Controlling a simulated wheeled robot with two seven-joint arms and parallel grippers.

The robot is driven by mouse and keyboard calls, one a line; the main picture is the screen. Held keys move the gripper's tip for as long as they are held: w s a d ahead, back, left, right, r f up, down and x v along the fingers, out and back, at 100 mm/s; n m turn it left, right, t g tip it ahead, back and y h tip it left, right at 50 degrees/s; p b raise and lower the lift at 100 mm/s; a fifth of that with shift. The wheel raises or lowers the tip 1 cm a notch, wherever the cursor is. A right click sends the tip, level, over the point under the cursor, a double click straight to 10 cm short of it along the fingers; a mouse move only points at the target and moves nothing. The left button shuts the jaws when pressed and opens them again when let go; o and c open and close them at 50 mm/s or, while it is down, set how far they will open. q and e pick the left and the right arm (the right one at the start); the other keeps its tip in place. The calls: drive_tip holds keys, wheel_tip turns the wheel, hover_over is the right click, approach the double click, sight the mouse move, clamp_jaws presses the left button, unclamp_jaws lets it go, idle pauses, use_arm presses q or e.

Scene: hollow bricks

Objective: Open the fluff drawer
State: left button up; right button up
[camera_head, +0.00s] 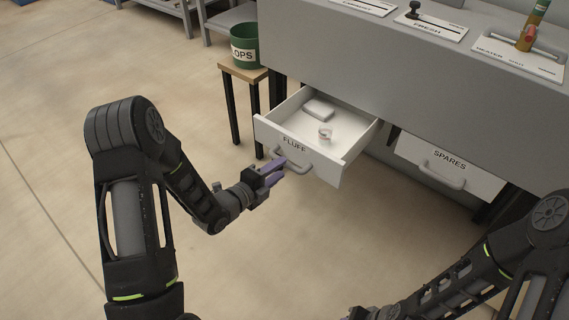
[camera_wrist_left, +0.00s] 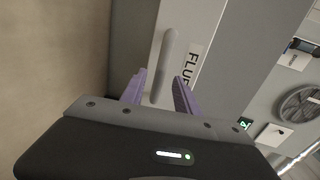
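The fluff drawer (camera_head: 345,152) is white, labelled FLUFF, and stands well out of the grey bench, its inside showing. Its grey bar handle (camera_head: 296,165) is on the front panel; it also shows in the left wrist view (camera_wrist_left: 168,58). In the left wrist view the fingers (camera_wrist_left: 160,84) are apart, one on each side of the handle, with a visible gap on both sides. My right arm shows at the lower right; its gripper cannot be made out.
A white block (camera_head: 319,108) and a small round container (camera_head: 325,133) lie in the drawer. The SPARES drawer (camera_head: 449,163) is to the right, apparently shut. A green bin (camera_head: 244,46) stands on a small wooden table (camera_head: 240,72) to the left. The floor in front is clear.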

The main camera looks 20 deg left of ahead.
use_arm(q)
drive_tip(key=v, duration=0.3)
drive_tip(key=shift+s, duration=0.2)
idle(0.3)
